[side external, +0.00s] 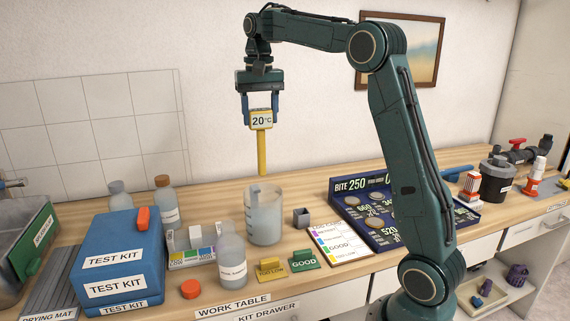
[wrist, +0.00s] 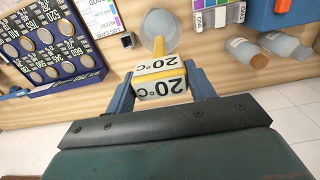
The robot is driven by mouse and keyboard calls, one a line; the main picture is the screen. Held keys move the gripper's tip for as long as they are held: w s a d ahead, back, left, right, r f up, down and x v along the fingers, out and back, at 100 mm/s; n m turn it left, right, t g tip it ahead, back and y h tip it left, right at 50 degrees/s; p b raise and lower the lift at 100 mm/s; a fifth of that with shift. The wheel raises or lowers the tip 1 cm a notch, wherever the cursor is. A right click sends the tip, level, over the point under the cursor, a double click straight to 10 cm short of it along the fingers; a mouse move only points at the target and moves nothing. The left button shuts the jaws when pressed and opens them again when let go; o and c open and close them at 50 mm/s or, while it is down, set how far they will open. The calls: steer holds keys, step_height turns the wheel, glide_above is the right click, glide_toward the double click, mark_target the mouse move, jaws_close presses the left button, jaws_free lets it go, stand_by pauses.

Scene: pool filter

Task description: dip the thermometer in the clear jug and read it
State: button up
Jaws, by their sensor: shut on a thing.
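The thermometer (side external: 261,140) is yellow with a boxy head reading "20°C" and a long stem pointing down. My gripper (side external: 261,112) is shut on its head and holds it upright above the clear jug. The clear jug (side external: 263,222) stands on the work table and holds cloudy liquid.
A blue test kit box (side external: 118,258), a bottle (side external: 232,262) and GOOD (side external: 304,260) and TOO LOW (side external: 271,270) blocks stand around the jug. A small grey cup (side external: 301,217) is right of it. A dark tray of discs (side external: 372,222) lies further right.

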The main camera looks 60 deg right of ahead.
mark_target(262, 175)
steer(key=shift+f, duration=8.5)
